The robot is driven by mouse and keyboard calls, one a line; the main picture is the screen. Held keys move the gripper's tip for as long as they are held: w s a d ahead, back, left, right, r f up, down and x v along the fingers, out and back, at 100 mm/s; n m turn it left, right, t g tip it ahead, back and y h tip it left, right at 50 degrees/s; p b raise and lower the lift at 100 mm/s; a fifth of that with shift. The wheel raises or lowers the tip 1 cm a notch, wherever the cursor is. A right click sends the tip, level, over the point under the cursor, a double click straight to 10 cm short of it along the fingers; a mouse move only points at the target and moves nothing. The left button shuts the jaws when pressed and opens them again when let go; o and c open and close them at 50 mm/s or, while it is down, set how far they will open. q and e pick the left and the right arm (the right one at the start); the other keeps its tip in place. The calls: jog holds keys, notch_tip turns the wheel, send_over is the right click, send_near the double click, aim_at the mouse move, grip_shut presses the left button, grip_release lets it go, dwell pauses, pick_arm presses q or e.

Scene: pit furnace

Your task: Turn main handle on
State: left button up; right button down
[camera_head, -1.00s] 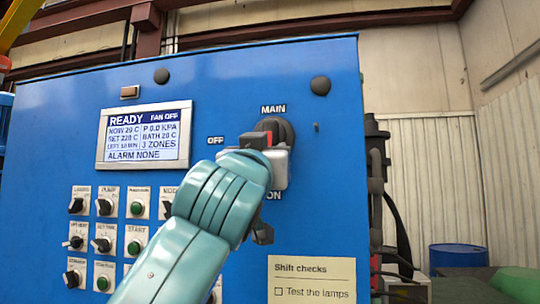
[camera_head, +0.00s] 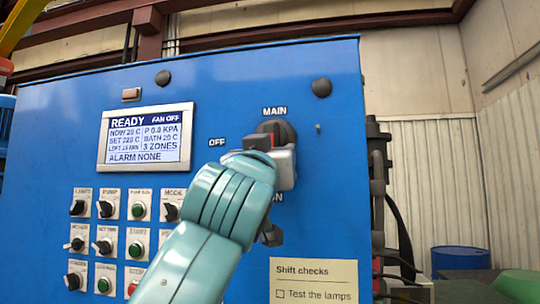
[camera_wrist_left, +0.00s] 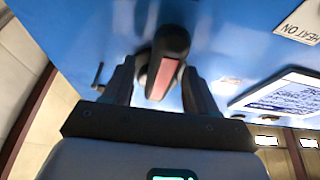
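The main handle (camera_head: 277,131) is a dark round rotary knob with a red-marked grip, on the blue panel under the label MAIN. OFF is printed to its left and ON, partly covered by my gripper, below. In the left wrist view, the handle's red-striped grip (camera_wrist_left: 165,75) sits between the two spread fingers of my left gripper (camera_wrist_left: 160,88). I cannot tell whether the fingers touch it. My right gripper is out of view.
A display (camera_head: 147,136) reading READY and FAN OFF is at the panel's upper left. Several small switches and buttons (camera_head: 107,240) sit below it. A Shift checks note (camera_head: 314,281) is at lower right. Dark pipes (camera_head: 378,175) run beside the panel's right edge.

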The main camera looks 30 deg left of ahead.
pick_arm(q)
jog(key=b+v, duration=1.1)
jog(key=v, duration=0.5)
jog(key=shift+s, duration=0.2)
jog(key=shift+w+d, duration=0.1)
jog(key=shift+d, duration=0.05)
